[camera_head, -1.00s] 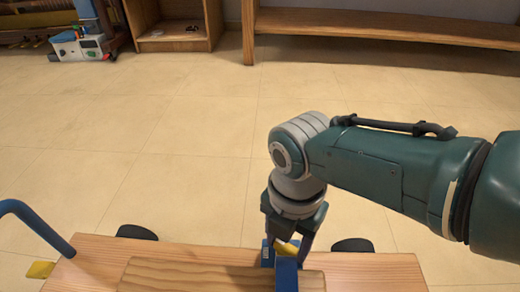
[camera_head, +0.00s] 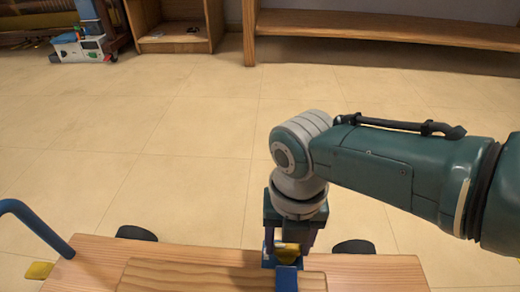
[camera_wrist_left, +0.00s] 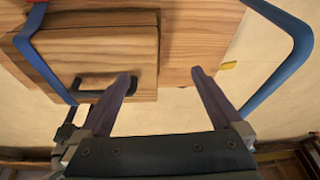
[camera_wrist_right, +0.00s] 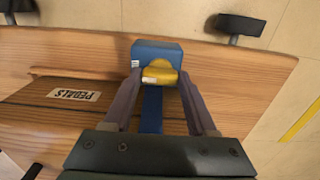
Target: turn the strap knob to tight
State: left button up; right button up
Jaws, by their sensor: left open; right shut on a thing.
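The strap knob (camera_head: 289,254) is yellow and sits on a blue buckle (camera_wrist_right: 145,47) at the top of a blue strap (camera_wrist_right: 152,110). The strap runs over a wooden box on a wooden board. My right gripper (camera_head: 289,248) points down at the knob, with one finger on each side. In the right wrist view the knob (camera_wrist_right: 160,73) sits between the fingertips (camera_wrist_right: 160,76), which partly cover its sides. My left gripper (camera_wrist_left: 162,76) is open and empty above the board's edge; it is outside the head view.
The wooden board (camera_head: 385,268) has black wheels (camera_head: 352,246) and blue bent rails (camera_head: 35,225). The box (camera_wrist_right: 40,90) carries a "PEDALS" label (camera_wrist_right: 73,94) and a black handle (camera_wrist_left: 82,88). Tiled floor lies free beyond. A wooden bench (camera_head: 390,25) stands at the back.

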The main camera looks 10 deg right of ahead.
aim_at(288, 247)
jog(key=shift+f, duration=0.1)
pick_arm(q)
jog(key=shift+a, duration=0.1)
pick_arm(e)
jog(key=o, duration=1.4)
jog(key=shift+c, duration=0.2)
pick_arm(q)
notch_tip(288, 247, up, 9)
jog(key=p, duration=0.9)
pick_arm(e)
notch_tip(288, 247, up, 10)
pick_arm(q)
jog(key=shift+f, duration=0.1)
